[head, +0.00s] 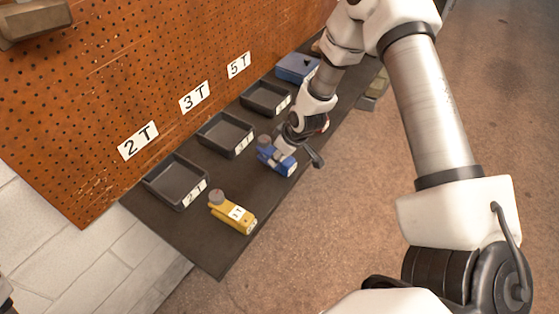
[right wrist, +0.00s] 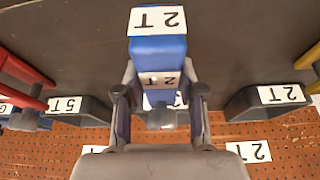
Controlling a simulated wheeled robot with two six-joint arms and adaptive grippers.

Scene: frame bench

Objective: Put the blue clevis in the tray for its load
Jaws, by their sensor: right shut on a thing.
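The blue clevis (head: 284,165) is at the front of the dark bench, before the gap between the 3 T and 5 T trays. In the right wrist view the clevis (right wrist: 158,48) bears "2 T" labels. My right gripper (right wrist: 160,110) is shut on it, one finger on each side. I cannot tell whether the clevis touches the bench. The tray marked 2 T (head: 151,184) is the nearest tray and looks empty. The 3 T tray (head: 206,138) and the 5 T tray (head: 248,101) stand beyond it, also empty.
A yellow clevis (head: 243,217) with a label lies in front of the 2 T tray. A blue box-like thing (head: 297,67) stands at the far end. A pegboard (head: 100,90) with load signs rises behind the trays. The bench's near corner is bare.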

